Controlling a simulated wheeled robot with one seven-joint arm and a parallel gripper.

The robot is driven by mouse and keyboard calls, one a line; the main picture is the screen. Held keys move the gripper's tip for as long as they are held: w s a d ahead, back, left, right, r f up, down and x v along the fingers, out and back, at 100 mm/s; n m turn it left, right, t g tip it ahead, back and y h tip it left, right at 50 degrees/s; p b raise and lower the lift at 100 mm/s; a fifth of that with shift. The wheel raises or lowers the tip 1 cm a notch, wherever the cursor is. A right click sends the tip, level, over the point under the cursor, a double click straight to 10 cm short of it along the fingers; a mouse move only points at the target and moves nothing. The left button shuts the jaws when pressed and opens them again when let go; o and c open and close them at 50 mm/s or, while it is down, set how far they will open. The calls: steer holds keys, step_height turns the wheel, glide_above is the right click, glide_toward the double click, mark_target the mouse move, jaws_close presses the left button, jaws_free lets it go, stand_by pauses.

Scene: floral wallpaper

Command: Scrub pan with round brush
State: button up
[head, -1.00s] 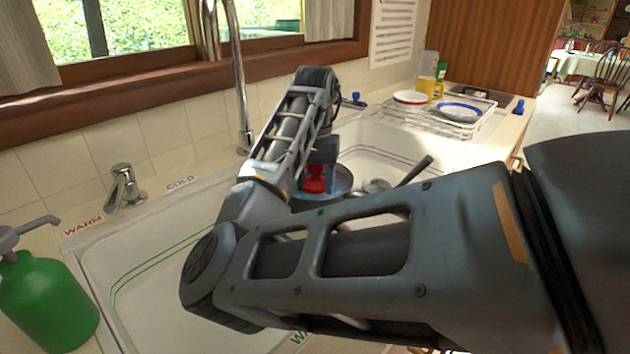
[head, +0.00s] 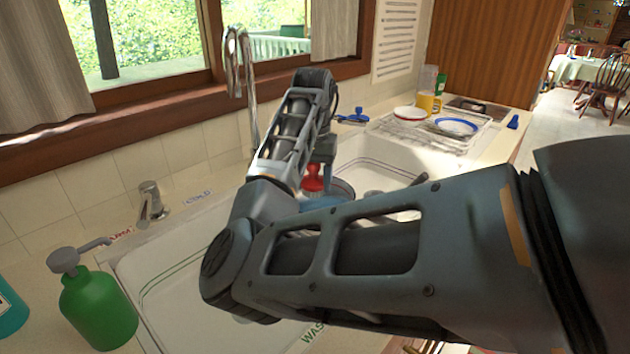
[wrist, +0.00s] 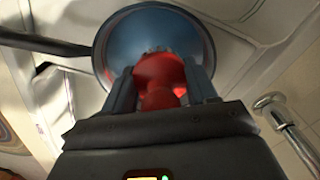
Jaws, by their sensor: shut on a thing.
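My gripper (wrist: 161,92) is shut on the red round brush (wrist: 160,75) in the wrist view, with a finger on each side of it. The brush is over the blue-grey pan (wrist: 115,45), its bristle end towards the pan's inside; the fingers hide whether it touches. The pan's dark handle (wrist: 40,43) points left in the wrist view. In the head view the red brush (head: 313,178) shows below my gripper, and a little of the blue pan (head: 338,187) shows beside it. My arm hides most of the pan there.
The white sink (head: 180,295) lies below my arm, with a small tap (head: 150,202) and tall faucet (head: 240,75) behind. A green soap bottle (head: 97,305) stands at the left. A dish rack (head: 410,130) with plates and a yellow mug (head: 427,102) stand at the back right.

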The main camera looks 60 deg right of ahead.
step_height(320, 180, up, 2)
steer(key=shift+p, duration=0.6)
